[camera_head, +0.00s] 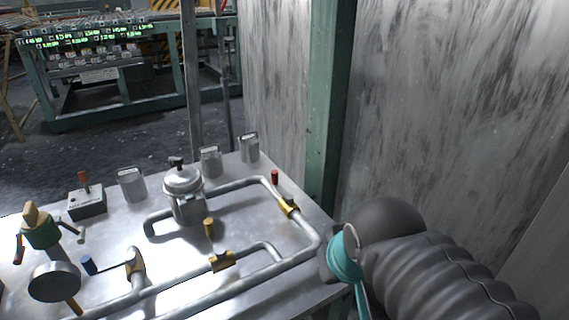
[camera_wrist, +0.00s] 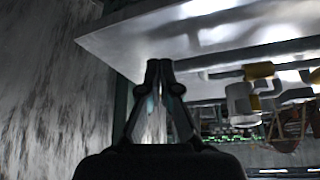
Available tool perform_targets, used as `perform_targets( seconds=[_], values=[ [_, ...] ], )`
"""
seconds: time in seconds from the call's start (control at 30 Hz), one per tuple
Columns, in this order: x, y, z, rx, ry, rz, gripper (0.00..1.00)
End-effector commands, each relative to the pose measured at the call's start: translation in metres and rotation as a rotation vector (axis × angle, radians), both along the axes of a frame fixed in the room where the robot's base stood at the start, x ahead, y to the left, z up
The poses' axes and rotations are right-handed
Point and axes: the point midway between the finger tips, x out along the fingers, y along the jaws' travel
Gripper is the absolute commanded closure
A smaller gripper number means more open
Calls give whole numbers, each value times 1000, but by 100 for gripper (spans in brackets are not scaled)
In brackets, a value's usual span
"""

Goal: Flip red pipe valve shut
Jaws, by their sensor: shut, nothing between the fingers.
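The red pipe valve handle (camera_head: 275,177) stands upright above a brass valve body (camera_head: 288,206) on the grey pipe, near the right side of the metal table. I do not make out the red handle in the wrist view. My gripper (camera_wrist: 160,68) is shut and empty in the wrist view, with its fingertips together in front of the table edge. In the head view my arm is at the lower right, beyond the table's right edge; its fingers are hidden there. The gripper appears apart from the red valve.
A green post (camera_head: 331,110) and stained wall panel (camera_head: 450,100) stand close behind my arm.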

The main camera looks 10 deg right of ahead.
Motion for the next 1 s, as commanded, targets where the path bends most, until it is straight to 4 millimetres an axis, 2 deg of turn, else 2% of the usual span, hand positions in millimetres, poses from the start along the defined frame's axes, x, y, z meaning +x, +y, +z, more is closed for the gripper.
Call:
perform_targets(
  seconds=[0.23, 0.37, 0.47, 0.7, 1.0],
  values=[
    [3, 0, 3, -3, 5, 11, 100],
    [18, -1, 16, -22, 35, 69, 100],
    [41, -2, 33, -45, 74, 160, 100],
    [112, -12, 74, -81, 160, 467, 100],
    [206, -37, 99, -80, 179, 897, 100]
  ],
)
